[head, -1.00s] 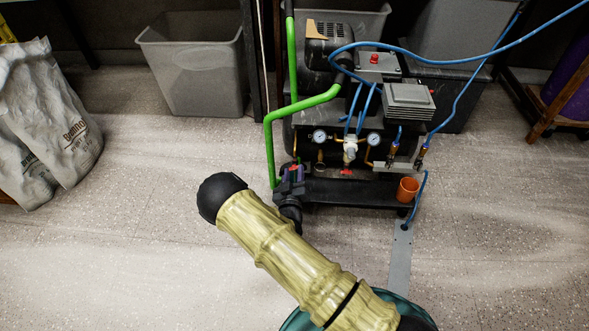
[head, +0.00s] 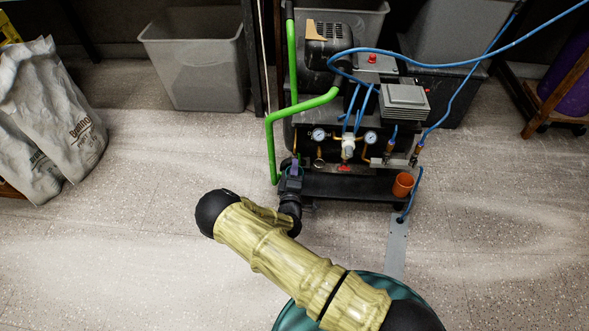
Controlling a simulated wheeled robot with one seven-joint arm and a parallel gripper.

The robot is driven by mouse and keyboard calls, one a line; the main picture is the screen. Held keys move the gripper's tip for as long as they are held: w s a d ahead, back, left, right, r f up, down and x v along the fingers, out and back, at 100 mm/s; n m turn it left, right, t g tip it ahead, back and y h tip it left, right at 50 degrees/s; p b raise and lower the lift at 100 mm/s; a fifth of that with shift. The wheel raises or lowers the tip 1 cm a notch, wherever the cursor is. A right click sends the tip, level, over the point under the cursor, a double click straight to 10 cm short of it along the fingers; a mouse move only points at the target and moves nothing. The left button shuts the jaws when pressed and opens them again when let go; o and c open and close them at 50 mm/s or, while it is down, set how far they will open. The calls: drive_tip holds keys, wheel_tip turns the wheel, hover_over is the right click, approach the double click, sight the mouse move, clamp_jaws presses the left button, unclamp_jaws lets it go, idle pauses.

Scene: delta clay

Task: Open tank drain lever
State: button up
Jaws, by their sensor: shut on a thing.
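The air compressor (head: 350,140) with its dark tank stands at the top middle of the head view. My gripper (head: 291,170) is at the lower left front corner of the compressor, beside the green tube handle. It is shut on a small part there, which I take to be the tank drain lever. The jaws and wrist hide most of that part. A small purple piece (head: 295,169) shows at the jaws, but it is too small to tell what it belongs to.
Two pressure gauges and a small red part (head: 344,168) are right of my gripper. Blue hoses (head: 450,62) run to the right. Grey bins (head: 197,60) and pale sacks (head: 55,115) stand around. The front floor is clear.

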drive_tip(key=shift+n, duration=0.9)
drive_tip(key=o, duration=1)
drive_tip(key=s+p, duration=0.1)
drive_tip(key=s, duration=0.4)
drive_tip(key=s+p, duration=0.2)
drive_tip(key=s, duration=0.4)
drive_tip(key=s+p, duration=0.1)
drive_tip(key=s, duration=0.5)
drive_tip(key=shift+s+a+p, duration=0.15)
drive_tip(key=shift+a+p, duration=0.15)
